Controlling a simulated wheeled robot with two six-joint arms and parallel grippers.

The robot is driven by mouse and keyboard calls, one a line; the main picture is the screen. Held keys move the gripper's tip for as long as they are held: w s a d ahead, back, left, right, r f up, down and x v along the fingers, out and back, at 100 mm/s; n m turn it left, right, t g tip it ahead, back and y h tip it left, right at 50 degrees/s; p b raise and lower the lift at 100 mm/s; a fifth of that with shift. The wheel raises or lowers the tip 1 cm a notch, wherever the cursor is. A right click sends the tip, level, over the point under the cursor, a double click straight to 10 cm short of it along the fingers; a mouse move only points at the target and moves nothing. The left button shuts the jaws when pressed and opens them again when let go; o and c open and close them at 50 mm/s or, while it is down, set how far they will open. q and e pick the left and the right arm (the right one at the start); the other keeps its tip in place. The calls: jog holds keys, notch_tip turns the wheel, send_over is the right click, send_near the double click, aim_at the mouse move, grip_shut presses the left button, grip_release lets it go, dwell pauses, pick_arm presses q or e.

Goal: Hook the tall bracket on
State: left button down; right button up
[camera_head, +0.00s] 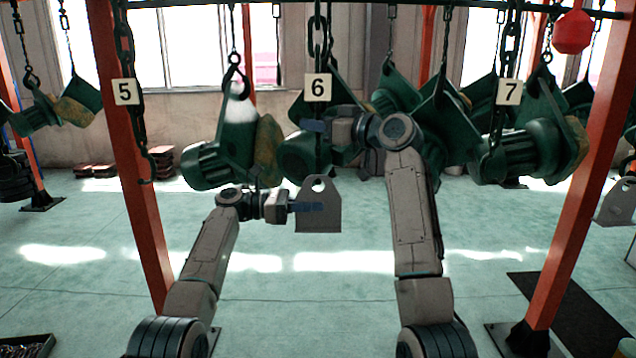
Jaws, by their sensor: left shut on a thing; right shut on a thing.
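The grey bracket (318,219), a plate with a hole near its narrower top, hangs upright in my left gripper (306,207). That gripper is shut on its left side. My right gripper (318,127) is above it, shut on the dark chain (318,45) below the number 6 tag (317,87). The chain's lower end comes down close to the top of the bracket. I cannot tell whether a hook there passes through the hole.
Green motor-like parts hang at left (220,155) and right (530,140) of the middle chain. Chains tagged 5 (124,92) and 7 (509,92) hang on either side. Orange posts (133,160) frame the space. The floor below the bracket is clear.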

pick_arm(q)
jog(key=shift+r, duration=0.15)
jog(key=c, duration=1.5)
grip_release()
jog(key=shift+f, duration=0.2)
pick_arm(e)
jog(key=shift+r, duration=0.1)
pick_arm(q)
jog(key=a, duration=0.8)
jog(key=shift+r, duration=0.1)
